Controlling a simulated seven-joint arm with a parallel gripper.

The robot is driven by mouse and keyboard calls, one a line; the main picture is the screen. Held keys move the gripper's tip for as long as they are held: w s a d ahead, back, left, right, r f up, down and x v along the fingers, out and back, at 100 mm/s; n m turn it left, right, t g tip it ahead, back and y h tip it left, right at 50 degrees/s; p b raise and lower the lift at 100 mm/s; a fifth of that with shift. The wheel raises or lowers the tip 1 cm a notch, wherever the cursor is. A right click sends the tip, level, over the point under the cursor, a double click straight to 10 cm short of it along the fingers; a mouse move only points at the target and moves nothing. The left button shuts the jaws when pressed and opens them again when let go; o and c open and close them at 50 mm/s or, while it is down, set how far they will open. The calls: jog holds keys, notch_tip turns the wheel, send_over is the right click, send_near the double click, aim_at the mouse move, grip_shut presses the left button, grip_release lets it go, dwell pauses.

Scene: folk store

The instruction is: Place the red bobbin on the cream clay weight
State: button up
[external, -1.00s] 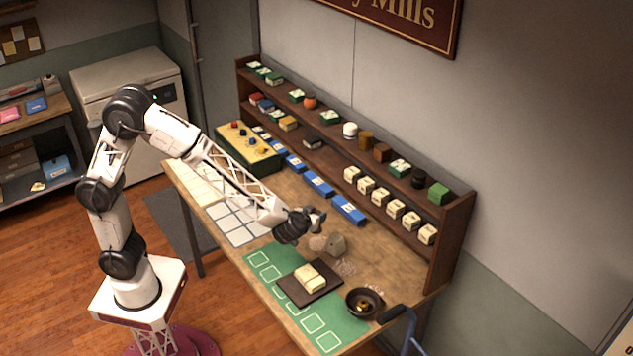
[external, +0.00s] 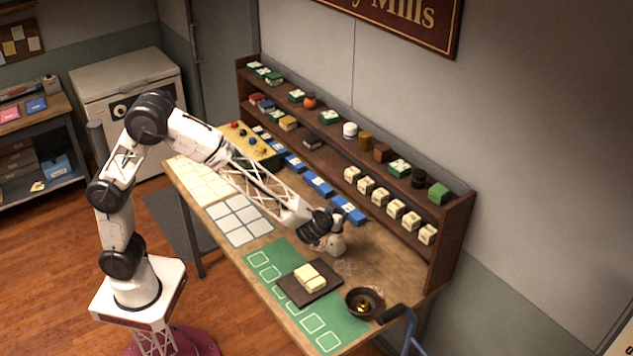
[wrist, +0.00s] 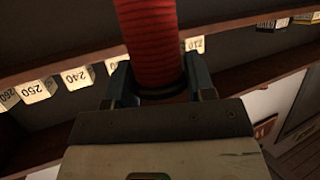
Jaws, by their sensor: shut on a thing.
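The red bobbin (wrist: 152,42) is a ribbed red cylinder with a dark end, seen close up in the wrist view. My gripper (wrist: 158,82) is shut on it, with one finger on each side of the dark end. In the external view my gripper (external: 332,228) is low over the back of the table, and I cannot make out the bobbin there.
A dark tray (external: 323,292) with cream blocks (external: 310,278) lies on the green mat (external: 262,265). A dark bowl (external: 364,303) stands to its right. A wooden shelf (external: 448,243) with numbered cream boxes (external: 395,208) runs along the back. Blue blocks (external: 319,184) lie before it.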

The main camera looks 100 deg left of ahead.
jog(key=shift+f, duration=1.8)
jog(key=o, duration=0.9)
jog(key=shift+f, duration=0.1)
jog(key=shift+r, duration=0.2)
jog(key=v, duration=1.2)
jog(key=shift+s+f, duration=0.1)
